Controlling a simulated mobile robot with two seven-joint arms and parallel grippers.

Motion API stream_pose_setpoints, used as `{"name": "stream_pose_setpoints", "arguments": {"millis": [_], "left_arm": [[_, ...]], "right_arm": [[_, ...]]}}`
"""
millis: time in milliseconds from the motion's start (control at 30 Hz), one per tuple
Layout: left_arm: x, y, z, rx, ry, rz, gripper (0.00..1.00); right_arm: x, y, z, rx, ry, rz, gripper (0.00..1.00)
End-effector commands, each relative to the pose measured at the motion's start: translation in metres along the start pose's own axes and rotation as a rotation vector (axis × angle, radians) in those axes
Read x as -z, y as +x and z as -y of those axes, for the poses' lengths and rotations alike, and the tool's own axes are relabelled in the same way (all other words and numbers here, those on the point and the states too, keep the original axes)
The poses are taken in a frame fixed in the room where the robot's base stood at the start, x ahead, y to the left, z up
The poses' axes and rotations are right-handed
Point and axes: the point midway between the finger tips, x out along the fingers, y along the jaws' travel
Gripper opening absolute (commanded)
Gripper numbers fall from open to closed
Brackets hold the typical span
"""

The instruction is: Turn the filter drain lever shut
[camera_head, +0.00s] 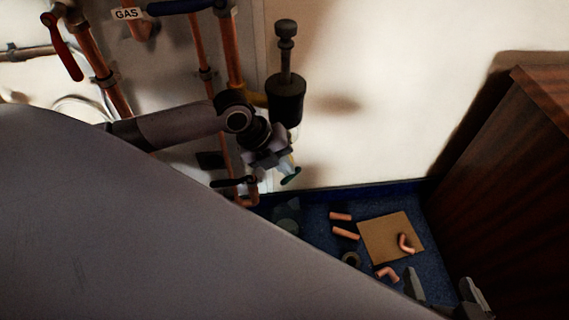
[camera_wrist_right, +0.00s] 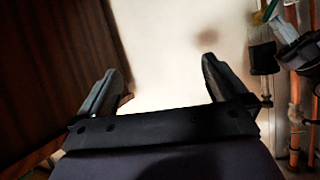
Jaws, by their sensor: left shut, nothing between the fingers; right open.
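The filter (camera_head: 286,98) is a dark cylinder with a knobbed stem, on the copper pipework in the head view. A small green lever (camera_head: 291,176) shows below it, tilted; I take it to be the drain lever. My left gripper (camera_head: 284,162) is shut and empty, just above and left of the green lever. I cannot tell whether they touch. The gripper hides the part between filter and lever. My right gripper (camera_head: 442,288) is open and empty at the lower right; its spread fingers also show in the right wrist view (camera_wrist_right: 166,85).
A red lever (camera_head: 62,48), a blue lever (camera_head: 180,6) and a black lever (camera_head: 232,182) sit on nearby pipes. Copper pieces (camera_head: 345,234) and a brown board (camera_head: 376,240) lie on the blue floor. A wooden cabinet (camera_head: 510,190) stands at right. My left arm hides the lower left.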

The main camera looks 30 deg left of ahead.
Motion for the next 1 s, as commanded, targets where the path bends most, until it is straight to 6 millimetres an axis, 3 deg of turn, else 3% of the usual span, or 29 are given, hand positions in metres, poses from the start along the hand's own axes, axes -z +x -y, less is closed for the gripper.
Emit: {"name": "stream_pose_setpoints", "arguments": {"millis": [333, 733, 1000], "left_arm": [[0.0, -0.004, 0.008, -0.069, -0.002, -0.003, 0.0], [0.0, 0.004, 0.014, -0.125, 0.0, 0.0, 0.0], [0.0, 0.005, 0.013, -0.125, 0.0, 0.0, 0.0]], "right_arm": [[0.011, -0.01, -0.006, -0.033, -0.026, 0.013, 1.0], [-0.016, -0.022, -0.025, -0.095, -0.03, 0.098, 1.0], [-0.017, -0.021, -0.026, -0.094, -0.028, 0.098, 1.0]]}}
